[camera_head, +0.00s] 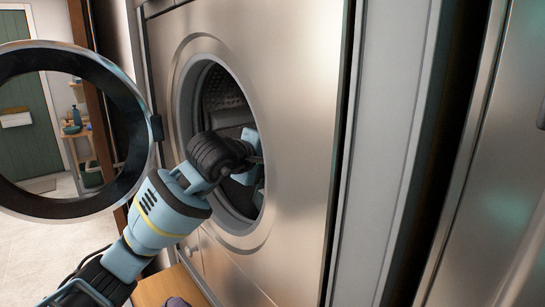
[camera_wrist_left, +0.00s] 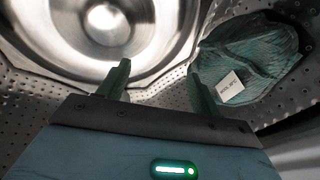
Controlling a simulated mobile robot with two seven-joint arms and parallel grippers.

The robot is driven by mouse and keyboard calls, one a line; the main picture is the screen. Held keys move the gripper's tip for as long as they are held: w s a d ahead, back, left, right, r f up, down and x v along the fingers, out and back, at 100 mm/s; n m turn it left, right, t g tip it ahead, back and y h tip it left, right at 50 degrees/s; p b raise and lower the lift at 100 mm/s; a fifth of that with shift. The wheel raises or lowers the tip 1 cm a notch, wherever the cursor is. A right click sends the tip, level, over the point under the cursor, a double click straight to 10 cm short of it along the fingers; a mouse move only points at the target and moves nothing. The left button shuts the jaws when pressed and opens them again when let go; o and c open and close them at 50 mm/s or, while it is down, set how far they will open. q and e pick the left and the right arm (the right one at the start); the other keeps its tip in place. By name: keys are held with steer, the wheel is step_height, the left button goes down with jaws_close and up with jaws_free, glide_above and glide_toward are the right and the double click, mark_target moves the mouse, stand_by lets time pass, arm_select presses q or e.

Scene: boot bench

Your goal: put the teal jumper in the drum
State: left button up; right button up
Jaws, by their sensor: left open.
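The teal jumper (camera_wrist_left: 250,60), a crumpled ribbed bundle with a white label, lies against the perforated wall of the drum (camera_wrist_left: 290,98) at the right of the left wrist view. My left gripper (camera_wrist_left: 157,70) is inside the drum, its two fingers apart with nothing between them. The jumper lies beyond and right of the right-hand finger, apart from it as far as I can tell. In the head view my left arm reaches through the round opening of the drum (camera_head: 222,88), and the fingertips are hidden there. My right gripper is not in view.
The round door (camera_head: 70,210) stands open to the left of the washer's steel front (camera_head: 300,120). The opening's rim surrounds my left wrist. A wooden surface (camera_head: 165,287) with a dark, partly cut-off item is below. Shelves stand far left.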

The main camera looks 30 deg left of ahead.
arm_select(q)
steer(key=v, duration=0.8)
steer(key=shift+b, duration=0.45)
steer(key=shift+a, duration=0.1)
steer(key=shift+w+d, duration=0.1)
steer(key=shift+d, duration=0.1)
